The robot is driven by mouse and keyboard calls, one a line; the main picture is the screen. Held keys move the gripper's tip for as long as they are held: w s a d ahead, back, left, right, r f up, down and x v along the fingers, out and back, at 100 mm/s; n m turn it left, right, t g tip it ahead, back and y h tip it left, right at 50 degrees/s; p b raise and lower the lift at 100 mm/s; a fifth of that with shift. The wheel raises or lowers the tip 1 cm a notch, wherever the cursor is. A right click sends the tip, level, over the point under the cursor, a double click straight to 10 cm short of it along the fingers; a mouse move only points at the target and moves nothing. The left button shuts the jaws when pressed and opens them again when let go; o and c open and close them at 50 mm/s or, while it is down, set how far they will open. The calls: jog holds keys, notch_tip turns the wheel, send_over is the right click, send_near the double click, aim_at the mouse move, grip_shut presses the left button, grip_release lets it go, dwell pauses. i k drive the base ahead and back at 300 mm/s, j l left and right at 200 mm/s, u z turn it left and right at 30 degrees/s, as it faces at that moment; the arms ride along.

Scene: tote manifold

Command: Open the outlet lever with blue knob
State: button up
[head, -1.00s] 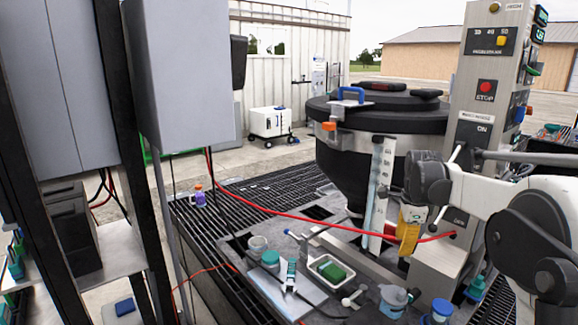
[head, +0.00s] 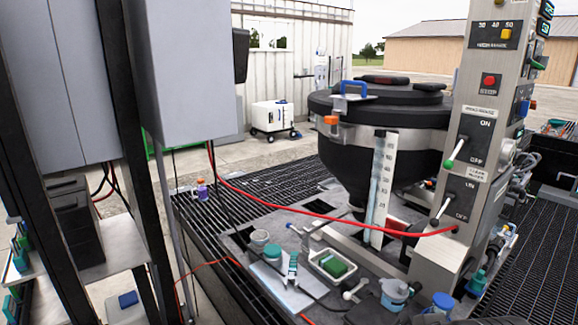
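A large black tank (head: 375,150) stands behind the grey work surface, with a blue handle (head: 353,87) on its lid. A steel control column (head: 462,215) stands to its right. It carries an upper lever with a green tip (head: 449,163) and a lower lever with a pale shaft (head: 441,209), each beside ON and OFF marks. A blue part (head: 522,107) sits on the column's right side. I cannot pick out an outlet lever with a blue knob for certain. My gripper is not in view.
A red hose (head: 330,217) crosses in front of the tank to the column. A tray with a green block (head: 333,265), a blue-capped container (head: 442,302) and small jars crowd the work surface. A grey cabinet (head: 185,65) and black posts stand left. Dark grating (head: 535,250) lies right.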

aim_at(302, 235)
jog(key=i+j, duration=1.75)
jog(key=j, duration=0.15)
